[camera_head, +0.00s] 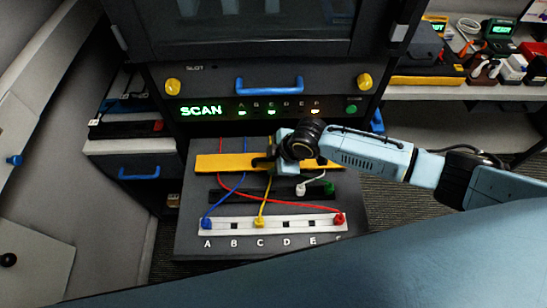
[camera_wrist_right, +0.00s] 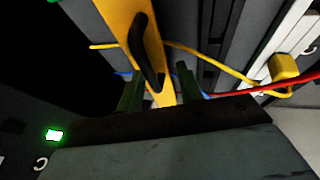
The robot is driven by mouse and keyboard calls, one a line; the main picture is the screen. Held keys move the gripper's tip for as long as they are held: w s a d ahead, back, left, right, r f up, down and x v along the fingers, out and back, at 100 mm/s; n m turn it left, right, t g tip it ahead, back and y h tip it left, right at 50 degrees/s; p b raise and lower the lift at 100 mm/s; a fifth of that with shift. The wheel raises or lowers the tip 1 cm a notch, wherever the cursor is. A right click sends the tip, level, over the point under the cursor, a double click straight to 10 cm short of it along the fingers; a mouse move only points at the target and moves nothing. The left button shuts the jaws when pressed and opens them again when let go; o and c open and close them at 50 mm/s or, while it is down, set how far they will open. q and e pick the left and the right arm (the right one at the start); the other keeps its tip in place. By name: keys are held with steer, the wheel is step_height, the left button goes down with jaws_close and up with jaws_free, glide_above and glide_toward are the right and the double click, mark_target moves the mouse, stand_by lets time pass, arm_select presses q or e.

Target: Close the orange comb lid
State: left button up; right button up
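The orange comb lid (camera_head: 222,163) is a long bar across the back of the dark board (camera_head: 190,235). Red, blue and yellow cables pass by it. My right gripper (camera_head: 266,162) is over the middle of the lid and covers part of it. In the right wrist view the lid (camera_wrist_right: 122,16) has a black handle (camera_wrist_right: 147,50). The two dark fingers of my right gripper (camera_wrist_right: 158,88) stand apart on either side of the lid near the handle, with gaps visible. Whether they touch it is unclear. My left gripper is not in view.
A white strip (camera_head: 272,226) lettered from A holds blue (camera_head: 206,223), yellow (camera_head: 260,222) and red (camera_head: 339,218) plugs. White (camera_head: 301,189) and green (camera_head: 328,188) plugs lie by a dark strip. A cabinet with a blue handle (camera_head: 269,85) and SCAN display stands behind.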

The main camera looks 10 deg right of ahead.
steer(key=shift+r, duration=0.1)
stand_by(0.3)
steer(key=shift+r, duration=0.1)
steer(key=shift+d+r, duration=0.15)
steer(key=shift+r, duration=0.15)
steer(key=p+v, duration=0.1)
steer(key=v, duration=1.1)
steer(key=shift+s+r, duration=0.2)
steer(key=shift+d, duration=0.1)
